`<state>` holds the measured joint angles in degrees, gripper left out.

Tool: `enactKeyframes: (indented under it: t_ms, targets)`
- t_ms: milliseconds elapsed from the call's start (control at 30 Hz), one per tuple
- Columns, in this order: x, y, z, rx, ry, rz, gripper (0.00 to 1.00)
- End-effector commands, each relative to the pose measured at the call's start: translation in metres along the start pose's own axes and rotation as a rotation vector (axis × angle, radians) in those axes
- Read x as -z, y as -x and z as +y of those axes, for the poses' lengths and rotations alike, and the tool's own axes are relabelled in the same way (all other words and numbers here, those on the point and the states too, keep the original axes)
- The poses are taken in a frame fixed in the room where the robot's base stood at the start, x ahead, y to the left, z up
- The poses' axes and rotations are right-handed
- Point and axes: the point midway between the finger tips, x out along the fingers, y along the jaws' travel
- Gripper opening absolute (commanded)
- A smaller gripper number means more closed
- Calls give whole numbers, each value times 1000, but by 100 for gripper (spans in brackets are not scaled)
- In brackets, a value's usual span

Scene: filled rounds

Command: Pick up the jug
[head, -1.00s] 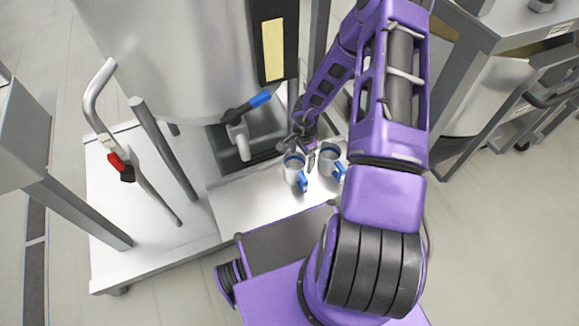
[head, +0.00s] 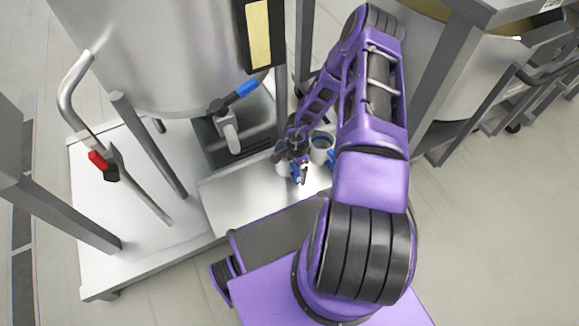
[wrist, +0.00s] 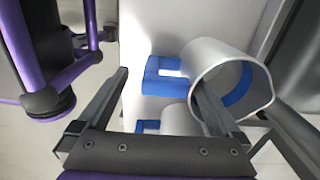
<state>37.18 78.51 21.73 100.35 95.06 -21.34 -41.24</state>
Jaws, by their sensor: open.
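Two silver-grey jugs with blue handles stand side by side on the metal shelf. In the head view one jug (head: 321,143) shows to the right of my gripper (head: 299,172), and the other jug (head: 282,160) is mostly hidden behind it. In the wrist view my gripper (wrist: 161,80) is open. One jug (wrist: 205,58) lies toward the right finger, which overlaps its open mouth; I cannot tell whether the fingertip is inside. Its blue handle (wrist: 165,77) appears between the fingers. The second jug (wrist: 180,117) shows below, partly covered by the first.
A large steel vat (head: 155,50) with a blue-handled tap (head: 232,130) stands behind the shelf (head: 235,203). A bent pipe with a red lever (head: 97,160) rises at left. Grey frame posts and a steel table (head: 480,12) stand at right.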

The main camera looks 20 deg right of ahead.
Motion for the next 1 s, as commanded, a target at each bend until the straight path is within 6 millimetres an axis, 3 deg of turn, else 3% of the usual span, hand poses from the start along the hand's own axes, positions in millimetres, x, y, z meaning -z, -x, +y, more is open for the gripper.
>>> enactKeyframes:
  t_ms: [333,667,1000]
  targets:
    - [0,-46,-6,-1,0,0,100]
    - [1,-52,-7,1,0,1,100]
    - [1,-51,-6,0,0,1,39]
